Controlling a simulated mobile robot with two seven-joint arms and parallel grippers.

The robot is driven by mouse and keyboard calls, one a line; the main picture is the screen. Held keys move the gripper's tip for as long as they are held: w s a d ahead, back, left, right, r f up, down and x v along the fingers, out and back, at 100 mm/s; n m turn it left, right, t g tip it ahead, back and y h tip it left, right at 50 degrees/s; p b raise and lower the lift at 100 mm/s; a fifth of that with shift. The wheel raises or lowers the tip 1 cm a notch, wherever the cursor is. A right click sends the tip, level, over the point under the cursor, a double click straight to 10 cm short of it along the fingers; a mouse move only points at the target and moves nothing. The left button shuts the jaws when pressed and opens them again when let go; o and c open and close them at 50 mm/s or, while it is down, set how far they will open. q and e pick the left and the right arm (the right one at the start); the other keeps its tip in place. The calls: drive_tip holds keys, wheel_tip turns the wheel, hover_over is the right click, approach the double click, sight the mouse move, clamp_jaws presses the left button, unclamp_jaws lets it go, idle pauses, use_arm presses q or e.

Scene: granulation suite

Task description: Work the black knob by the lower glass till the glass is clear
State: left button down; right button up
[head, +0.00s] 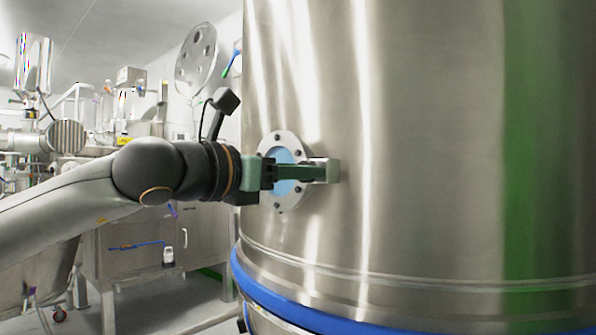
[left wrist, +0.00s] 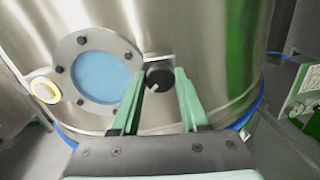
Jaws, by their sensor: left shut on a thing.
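The round glass (head: 283,157) is light blue in a steel flange with several dark bolts, low on the big steel vessel; my left gripper covers part of it in the head view. In the left wrist view the whole glass (left wrist: 100,76) shows as an even blue, with nothing distinct behind it. The black knob (left wrist: 159,76) is just right of the flange. My left gripper (left wrist: 160,80) has its green fingers on either side of the knob and is shut on it. In the head view the left gripper (head: 325,171) hides the knob. My right gripper is not in view.
The steel vessel (head: 430,150) fills the right side, with a blue band (head: 330,318) around its lower part. A yellow-rimmed round fitting (left wrist: 45,90) is left of the flange. Steel cabinets (head: 205,240) and other equipment stand behind on the left.

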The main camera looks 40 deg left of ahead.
use_arm(q)
drive_tip(key=m+b, duration=0.1)
drive_tip(key=m, duration=1.4)
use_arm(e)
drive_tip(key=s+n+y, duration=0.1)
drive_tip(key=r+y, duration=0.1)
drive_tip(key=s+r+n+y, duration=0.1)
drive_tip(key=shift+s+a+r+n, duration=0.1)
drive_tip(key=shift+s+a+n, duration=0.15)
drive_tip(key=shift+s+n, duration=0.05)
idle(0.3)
use_arm(q)
drive_tip(key=shift+c, duration=2.1)
unclamp_jaws()
